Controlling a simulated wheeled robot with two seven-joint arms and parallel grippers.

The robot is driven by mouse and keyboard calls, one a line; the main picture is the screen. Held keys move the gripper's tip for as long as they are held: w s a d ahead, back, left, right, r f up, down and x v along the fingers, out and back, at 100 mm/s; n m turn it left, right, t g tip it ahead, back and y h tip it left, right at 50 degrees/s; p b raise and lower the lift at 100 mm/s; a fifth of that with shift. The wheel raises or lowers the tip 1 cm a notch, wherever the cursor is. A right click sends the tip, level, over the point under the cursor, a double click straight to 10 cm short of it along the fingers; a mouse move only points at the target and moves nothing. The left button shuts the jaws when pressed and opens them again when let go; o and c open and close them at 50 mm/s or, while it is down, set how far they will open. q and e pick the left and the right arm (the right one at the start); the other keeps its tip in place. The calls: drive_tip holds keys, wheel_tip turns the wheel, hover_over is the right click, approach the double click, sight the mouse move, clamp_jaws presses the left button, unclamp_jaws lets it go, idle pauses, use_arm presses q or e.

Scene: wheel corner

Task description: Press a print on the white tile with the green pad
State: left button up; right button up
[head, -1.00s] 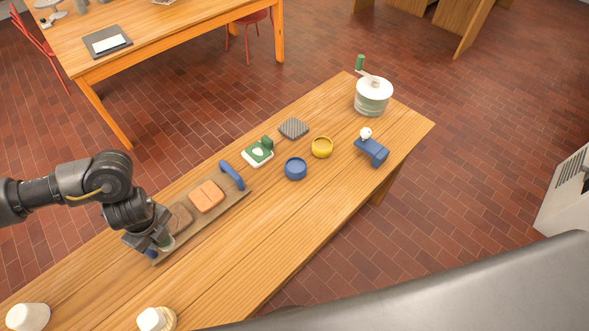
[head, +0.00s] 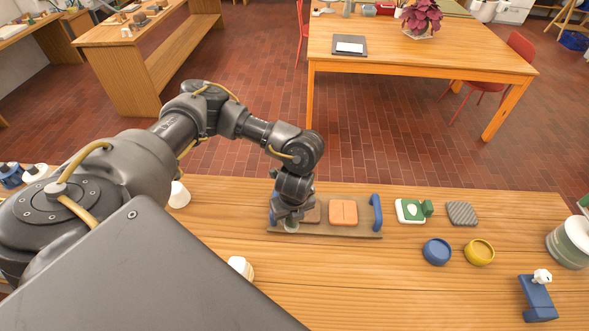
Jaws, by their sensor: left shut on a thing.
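A white tile (head: 403,216) with a green layer around a pale oval lies right of the long board (head: 340,234). A small green block (head: 427,208) stands at its right edge; I cannot tell whether they are joined. My left gripper (head: 291,222) points down at the board's left end, shut on a small pale greenish thing (head: 291,227). The fingers hide most of that thing, and I cannot tell whether it touches the board. A brown tile (head: 313,213) and an orange tile (head: 343,212) lie on the board. My right gripper is out of view.
The board has a blue handle (head: 376,211) at its right end. Further right are a grey ribbed pad (head: 461,213), a blue bowl (head: 436,251), a yellow bowl (head: 479,252), a blue stand (head: 538,297) and a round drum (head: 570,242). A white cup (head: 241,267) stands in front.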

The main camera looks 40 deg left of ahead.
use_arm(q)
drive_tip(key=d+f+n+g+b, duration=0.1)
drive_tip(key=d+f+n+b, duration=0.2)
drive_tip(key=n+b, duration=0.3)
drive_tip(key=d+f+n+g+b, duration=0.1)
drive_tip(key=d+f+n+b, duration=0.2)
drive_tip(key=n, duration=0.9)
wheel_tip(320, 180, down, 3)
drive_tip(key=b, duration=0.4)
drive_tip(key=shift+s+r+n+g+h, duration=0.2)
drive_tip(key=shift+n+g+h, duration=0.1)
drive_tip(key=shift+h, duration=0.1)
